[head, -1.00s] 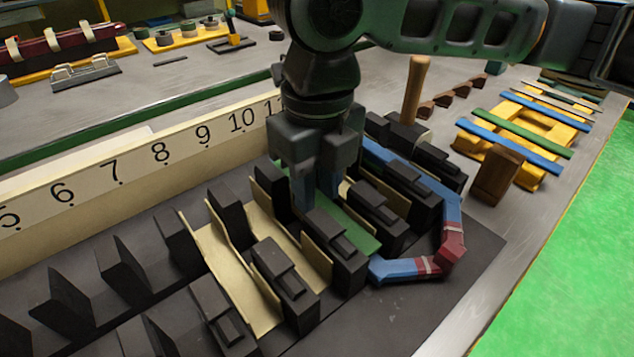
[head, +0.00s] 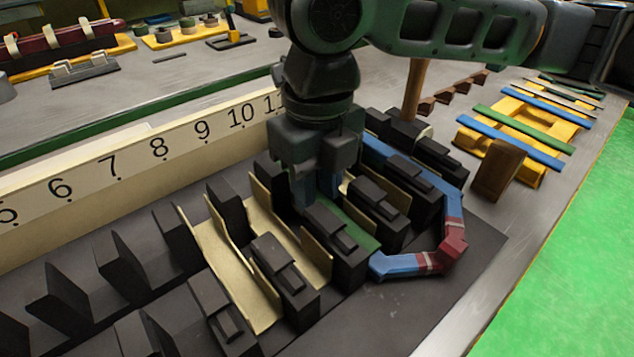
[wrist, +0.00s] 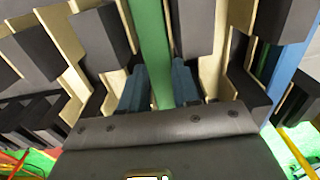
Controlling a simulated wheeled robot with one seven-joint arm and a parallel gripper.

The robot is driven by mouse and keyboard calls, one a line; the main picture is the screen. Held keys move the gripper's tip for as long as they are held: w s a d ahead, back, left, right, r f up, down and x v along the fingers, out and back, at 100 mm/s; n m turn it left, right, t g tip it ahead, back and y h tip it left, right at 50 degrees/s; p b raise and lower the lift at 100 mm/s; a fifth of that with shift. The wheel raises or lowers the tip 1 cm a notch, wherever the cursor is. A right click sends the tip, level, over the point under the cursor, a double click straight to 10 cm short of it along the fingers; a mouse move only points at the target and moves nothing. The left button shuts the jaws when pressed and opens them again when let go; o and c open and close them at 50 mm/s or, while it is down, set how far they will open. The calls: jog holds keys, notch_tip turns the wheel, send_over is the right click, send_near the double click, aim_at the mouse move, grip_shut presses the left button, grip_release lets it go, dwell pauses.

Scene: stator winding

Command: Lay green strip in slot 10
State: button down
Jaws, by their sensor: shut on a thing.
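My gripper (head: 318,200) is shut on the green strip (head: 358,230) and points down among the black stator teeth. The strip lies lengthwise between two rows of teeth, low in a cream-lined slot, its near end showing in front of the fingers. In the wrist view the green strip (wrist: 152,45) runs between the two blue fingers (wrist: 160,88), with cream liner on both sides. The label 10 (head: 241,117) is on the pale number rail behind; the label to its right is partly hidden by my gripper. The strip's far end is hidden in the head view.
A blue and dark-red coil (head: 405,265) bends around teeth right of my gripper. Empty cream-lined slots (head: 235,265) lie to the left. A wooden handle (head: 415,90) stands behind. A yellow rack (head: 525,125) with blue and green strips and a brown block (head: 495,175) are at right.

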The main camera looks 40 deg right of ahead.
aim_at(317, 200)
jog(key=c, duration=0.7)
grip_release()
jog(key=shift+c, duration=0.2)
jog(key=shift+r, duration=0.25)
jog(key=shift+r+p, duration=0.35)
jog(key=shift+p, duration=0.2)
jog(key=shift+r+p, duration=0.3)
notch_tip(317, 200, up, 7)
jog(key=p, duration=0.6)
jog(key=shift+r, duration=0.2)
